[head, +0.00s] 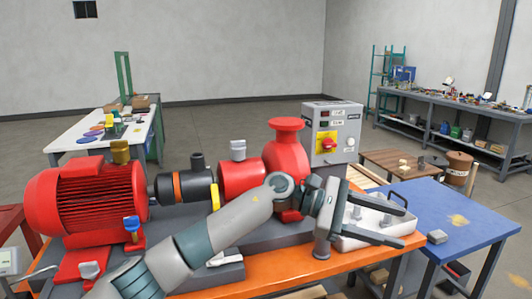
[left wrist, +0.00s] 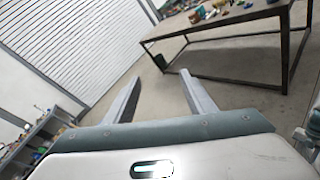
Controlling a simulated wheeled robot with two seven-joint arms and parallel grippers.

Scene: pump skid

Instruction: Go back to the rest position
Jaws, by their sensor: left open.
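My left arm comes in from the lower left in the head view and reaches across in front of the pump skid. My left gripper (head: 385,226) is at the right end of the skid, above the white tray-like part near the orange bench edge. In the left wrist view its two fingers (left wrist: 157,95) stand apart with nothing between them, and bare floor shows beyond. The red motor (head: 85,200), the red pump (head: 287,150) and the grey control box (head: 332,133) stand behind my arm. My right gripper is in neither view.
The orange bench (head: 290,270) carries the skid. A blue table (head: 440,210) stands close on the right. A low brown table (head: 400,163) and a long grey workbench (head: 450,105) are farther back. A white table (head: 95,130) is at the back left. Open floor lies between them.

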